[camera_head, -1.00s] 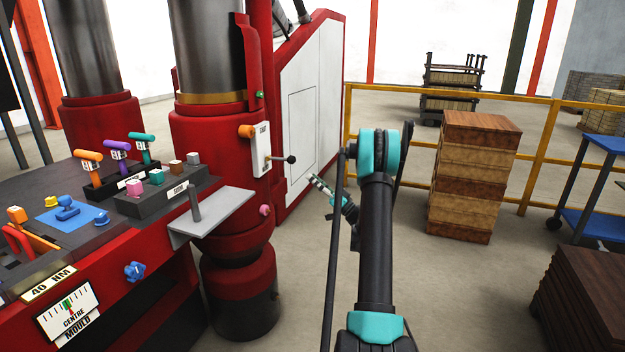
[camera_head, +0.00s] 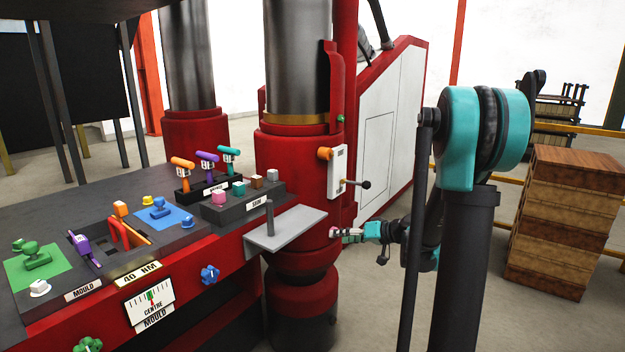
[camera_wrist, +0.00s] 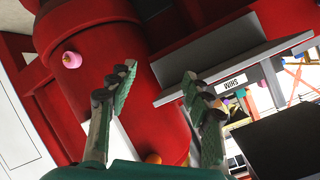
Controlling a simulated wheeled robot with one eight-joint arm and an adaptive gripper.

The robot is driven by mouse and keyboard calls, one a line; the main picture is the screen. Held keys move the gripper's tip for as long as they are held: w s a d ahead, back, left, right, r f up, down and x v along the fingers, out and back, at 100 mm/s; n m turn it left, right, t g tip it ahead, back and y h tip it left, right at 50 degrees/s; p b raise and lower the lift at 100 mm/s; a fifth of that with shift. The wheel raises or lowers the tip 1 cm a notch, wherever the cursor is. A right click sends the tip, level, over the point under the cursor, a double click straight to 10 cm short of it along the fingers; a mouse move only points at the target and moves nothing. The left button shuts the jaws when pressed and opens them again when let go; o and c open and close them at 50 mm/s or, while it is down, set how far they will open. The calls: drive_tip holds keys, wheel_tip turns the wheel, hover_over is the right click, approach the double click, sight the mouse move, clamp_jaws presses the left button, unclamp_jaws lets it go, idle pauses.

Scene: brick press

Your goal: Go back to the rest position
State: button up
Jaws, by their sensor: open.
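My gripper (camera_head: 345,235) is beside the red column of the press in the head view, small and pointing left. In the wrist view the two fingers of my gripper (camera_wrist: 158,82) are spread wide with nothing between them. The red column (camera_wrist: 160,90) lies beyond them. A pink knob (camera_wrist: 72,60) on the column shows to the left of the fingers, apart from them. In the head view, the pink knob (camera_head: 333,232) is close to the fingertips; whether they touch cannot be told there.
The press console (camera_head: 120,230) with coloured levers fills the left. A grey shelf (camera_head: 285,228) juts out near my gripper. A lever with a black ball (camera_head: 366,184) is above it. Stacked brown blocks (camera_head: 562,220) and a yellow rail (camera_head: 600,130) stand at the right.

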drive_tip(key=s+d+f+m+g+h, duration=0.1)
drive_tip(key=s+d+f+h, duration=0.2)
drive_tip(key=s, duration=0.6)
drive_tip(key=s+d+f+m+g+h, duration=0.1)
drive_tip(key=s+d+f+h, duration=0.2)
drive_tip(key=s, duration=0.7)
drive_tip(key=s+d+f+g+h, duration=0.1)
drive_tip(key=s+d+f+h, duration=0.2)
drive_tip(key=s, duration=0.6)
drive_tip(key=shift+s+f+m+h, duration=0.2)
drive_tip(key=shift+f+m+h, duration=0.3)
drive_tip(key=shift+h, duration=0.4)
